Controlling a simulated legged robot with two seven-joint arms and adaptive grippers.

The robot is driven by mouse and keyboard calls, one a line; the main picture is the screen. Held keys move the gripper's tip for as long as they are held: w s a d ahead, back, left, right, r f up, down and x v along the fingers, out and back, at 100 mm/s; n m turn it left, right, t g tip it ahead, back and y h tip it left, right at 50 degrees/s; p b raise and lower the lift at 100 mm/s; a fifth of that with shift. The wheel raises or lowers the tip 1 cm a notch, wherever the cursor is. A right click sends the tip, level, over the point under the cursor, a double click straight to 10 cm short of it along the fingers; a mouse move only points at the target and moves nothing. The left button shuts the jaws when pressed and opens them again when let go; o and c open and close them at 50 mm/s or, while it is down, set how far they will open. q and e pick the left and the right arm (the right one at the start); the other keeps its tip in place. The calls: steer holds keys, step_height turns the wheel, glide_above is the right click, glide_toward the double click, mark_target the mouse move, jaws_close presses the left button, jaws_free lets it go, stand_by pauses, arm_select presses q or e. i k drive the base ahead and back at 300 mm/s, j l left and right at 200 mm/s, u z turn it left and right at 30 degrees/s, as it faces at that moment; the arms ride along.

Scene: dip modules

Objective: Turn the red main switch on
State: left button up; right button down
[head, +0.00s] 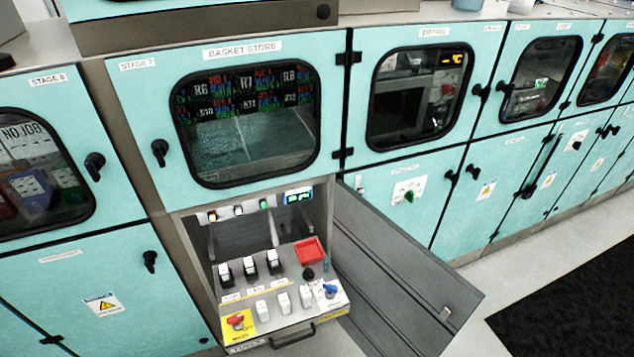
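The red switch (237,321) is a small red knob on a yellow plate at the front left corner of the pull-out control panel (285,325). Small lettering sits below it, too small to read surely. The knob looks turned roughly sideways; I cannot tell from this whether it is on or off. Neither of my grippers is in the head view, and nothing touches the switch.
A grey door (400,280) hangs open to the right. A handle (292,338) runs along the panel's front.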

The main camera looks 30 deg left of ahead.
mark_target(235, 319)
steer(key=u, duration=1.85)
